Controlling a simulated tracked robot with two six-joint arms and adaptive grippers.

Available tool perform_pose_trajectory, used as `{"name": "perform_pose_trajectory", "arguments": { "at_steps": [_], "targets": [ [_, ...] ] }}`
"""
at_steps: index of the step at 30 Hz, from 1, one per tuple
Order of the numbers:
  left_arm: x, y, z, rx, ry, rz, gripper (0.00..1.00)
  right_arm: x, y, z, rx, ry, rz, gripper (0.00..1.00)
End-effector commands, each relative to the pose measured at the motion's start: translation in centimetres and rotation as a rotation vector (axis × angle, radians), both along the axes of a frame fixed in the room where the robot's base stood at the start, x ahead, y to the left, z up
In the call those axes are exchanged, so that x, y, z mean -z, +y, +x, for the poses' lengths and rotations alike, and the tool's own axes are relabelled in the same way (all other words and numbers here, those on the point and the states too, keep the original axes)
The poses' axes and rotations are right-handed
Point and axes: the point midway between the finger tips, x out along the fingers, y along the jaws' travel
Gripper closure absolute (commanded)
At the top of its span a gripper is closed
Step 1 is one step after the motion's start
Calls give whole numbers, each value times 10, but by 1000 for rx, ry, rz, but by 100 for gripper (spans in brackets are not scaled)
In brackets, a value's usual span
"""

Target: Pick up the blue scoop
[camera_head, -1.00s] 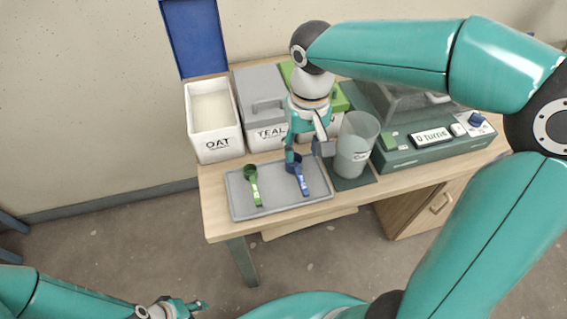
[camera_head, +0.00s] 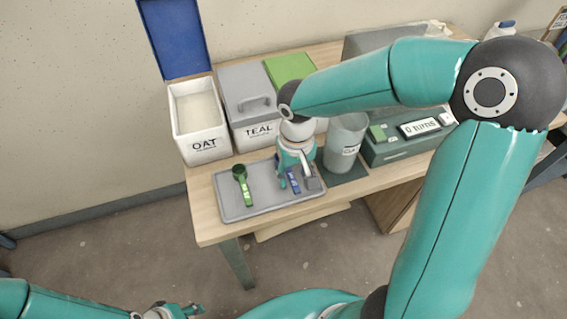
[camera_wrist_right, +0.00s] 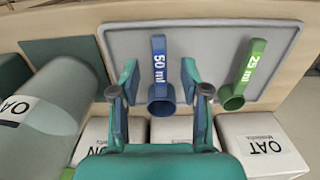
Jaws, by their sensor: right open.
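The blue scoop (camera_head: 293,181), marked 50 ml, lies on the grey tray (camera_head: 232,212); in the head view my gripper hides part of it. In the right wrist view the blue scoop (camera_wrist_right: 160,72) lies between the two open fingers of my right gripper (camera_wrist_right: 159,84), with a gap on each side. My right gripper (camera_head: 299,180) is low over the tray's right part and holds nothing. My left gripper (camera_head: 190,311) is at the bottom edge of the head view, away from the table; its jaws are too small to judge.
A green scoop (camera_head: 243,186), marked 25 ml, lies left of the blue one. A clear bucket (camera_head: 344,146) stands close right of my right gripper, beside a green machine (camera_head: 392,151).

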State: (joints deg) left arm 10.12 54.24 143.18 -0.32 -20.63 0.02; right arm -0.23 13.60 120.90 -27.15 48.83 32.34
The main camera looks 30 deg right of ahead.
Motion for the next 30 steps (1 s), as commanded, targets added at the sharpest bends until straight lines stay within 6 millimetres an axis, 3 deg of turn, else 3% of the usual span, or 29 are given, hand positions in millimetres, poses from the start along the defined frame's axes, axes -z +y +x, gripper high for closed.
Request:
{"name": "perform_pose_trajectory", "arguments": {
  "at_steps": [7, 16, 17, 25, 30],
  "targets": [
    [0, 0, 0, 0, 0, 0, 60, 36, 0, -2, 0, 4, 0, 54],
    [0, 0, 0, 0, 0, 0, 60, 41, 0, -1, -1, 1, 1, 54],
    [0, 0, 0, 0, 0, 0, 60, 41, 0, -1, -1, 1, 1, 56],
    [0, 0, 0, 0, 0, 0, 60, 41, 1, -1, -1, 1, 1, 100],
    [0, 0, 0, 0, 0, 0, 60, 41, 1, -1, -1, 1, 1, 100]
  ]
}}
